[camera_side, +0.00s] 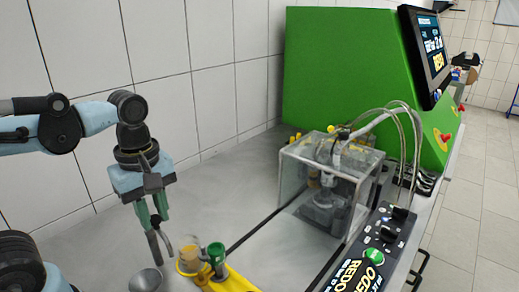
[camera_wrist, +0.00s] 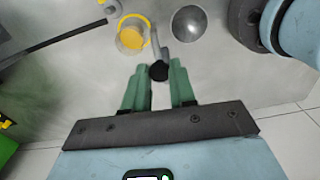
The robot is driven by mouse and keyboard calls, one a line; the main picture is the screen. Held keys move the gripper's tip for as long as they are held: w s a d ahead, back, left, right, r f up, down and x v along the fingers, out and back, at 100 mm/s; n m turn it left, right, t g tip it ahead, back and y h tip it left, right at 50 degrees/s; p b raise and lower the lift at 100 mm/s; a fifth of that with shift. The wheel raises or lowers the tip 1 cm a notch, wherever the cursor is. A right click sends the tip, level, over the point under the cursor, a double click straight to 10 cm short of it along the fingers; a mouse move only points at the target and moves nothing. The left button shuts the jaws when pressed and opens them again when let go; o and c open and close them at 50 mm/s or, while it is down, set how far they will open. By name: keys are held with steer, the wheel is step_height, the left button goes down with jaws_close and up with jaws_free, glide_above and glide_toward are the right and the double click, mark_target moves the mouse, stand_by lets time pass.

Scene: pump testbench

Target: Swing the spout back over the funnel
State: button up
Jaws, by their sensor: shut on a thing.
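My gripper (camera_side: 153,222) hangs above the bench at lower left, its green fingers pointing down. It is shut on the spout (camera_side: 158,246), a thin grey metal tube, near its upper end. In the wrist view, the spout's dark end (camera_wrist: 158,72) shows between the fingertips (camera_wrist: 157,84), and its grey tube runs up the picture. A round grey metal bowl, seemingly the funnel (camera_side: 146,280), sits below and left of the spout; it also shows in the wrist view (camera_wrist: 188,24), right of the tube. I cannot tell where the spout's outlet is exactly.
A clear beaker with tan contents (camera_side: 189,254) stands right of the spout at a yellow holder (camera_side: 235,282). A clear box with a pump (camera_side: 330,185) and a green machine (camera_side: 340,75) stand further right.

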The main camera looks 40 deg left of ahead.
steer(key=shift+s, duration=0.35)
steer(key=shift+s+a, duration=0.25)
steer(key=shift+s, duration=0.45)
steer(key=shift+s+a, duration=0.35)
steer(key=shift+s, duration=0.1)
steer(key=o, duration=1.4)
steer(key=shift+c, duration=0.2)
